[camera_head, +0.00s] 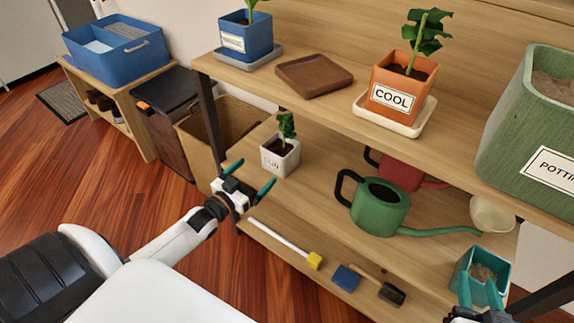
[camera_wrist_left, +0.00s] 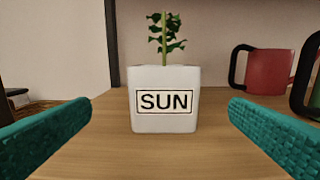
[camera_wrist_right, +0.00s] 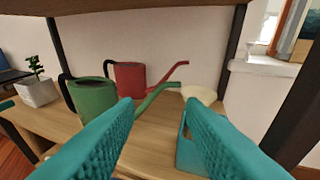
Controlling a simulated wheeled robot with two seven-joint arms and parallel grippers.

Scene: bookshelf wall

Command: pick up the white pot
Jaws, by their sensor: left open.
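The white pot (camera_head: 280,157) with a small green plant stands upright on the lower shelf, near its left end. In the left wrist view the white pot (camera_wrist_left: 163,118) is centred, with a "SUN" label facing me. My left gripper (camera_head: 250,184) is open in front of the pot, its teal fingers (camera_wrist_left: 160,125) spread wide to either side and apart from it. The white pot (camera_wrist_right: 38,91) also shows at the left of the right wrist view. My right gripper (camera_wrist_right: 165,115) is open at the right end of the lower shelf, near a teal pot (camera_wrist_right: 190,152) with soil.
A green watering can (camera_head: 378,207) and a red one (camera_head: 402,172) stand right of the white pot. The upper shelf (camera_head: 330,108) overhangs, holding an orange pot (camera_head: 400,82) and a blue pot (camera_head: 245,38).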

